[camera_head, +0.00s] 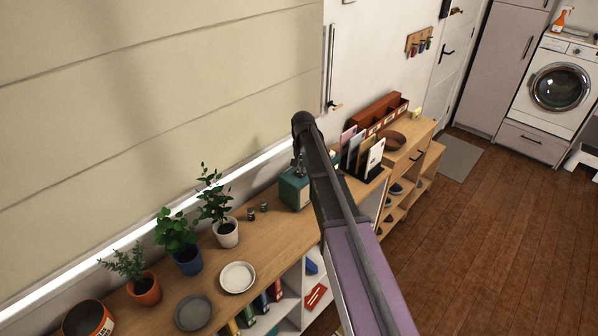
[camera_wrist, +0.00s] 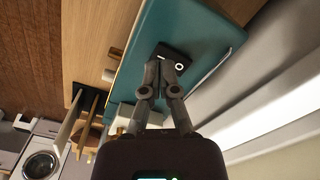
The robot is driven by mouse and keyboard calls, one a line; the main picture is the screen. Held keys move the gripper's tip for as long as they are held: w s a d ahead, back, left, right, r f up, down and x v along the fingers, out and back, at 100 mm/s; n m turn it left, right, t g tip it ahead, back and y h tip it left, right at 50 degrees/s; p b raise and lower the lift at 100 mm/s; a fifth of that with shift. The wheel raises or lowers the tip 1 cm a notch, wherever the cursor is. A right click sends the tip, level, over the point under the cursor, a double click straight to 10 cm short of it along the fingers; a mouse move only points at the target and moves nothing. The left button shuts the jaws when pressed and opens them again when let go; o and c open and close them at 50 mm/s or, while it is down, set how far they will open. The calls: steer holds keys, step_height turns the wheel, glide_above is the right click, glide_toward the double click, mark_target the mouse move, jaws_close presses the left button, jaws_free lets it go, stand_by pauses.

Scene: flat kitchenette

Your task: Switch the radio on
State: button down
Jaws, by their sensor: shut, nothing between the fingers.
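The radio (camera_head: 294,190) is a teal box on the wooden sideboard, partly hidden behind my arm in the head view. In the wrist view its teal face (camera_wrist: 203,40) fills the upper middle. A small black switch (camera_wrist: 170,55) with a white ring mark sits on that face. My gripper (camera_wrist: 159,70) is shut and empty, with its fingertips together at the lower edge of the switch, covering part of it. I cannot tell whether they touch it. In the head view the gripper is mostly hidden by my arm.
The wall and blind (camera_head: 150,100) rise behind.

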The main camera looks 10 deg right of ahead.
mark_target(303, 175)
steer(key=shift+r+p, duration=2.6)
steer(key=shift+r, duration=0.2)
steer(key=s+f+n+b, duration=0.2)
steer(key=s+f+b, duration=0.1)
steer(key=s, duration=1.1)
steer(key=s+f+n+b, duration=0.2)
steer(key=s+f+b, duration=0.1)
steer(key=s, duration=1.2)
steer(key=shift+a+n, duration=0.15)
steer(key=shift+n, duration=0.25)
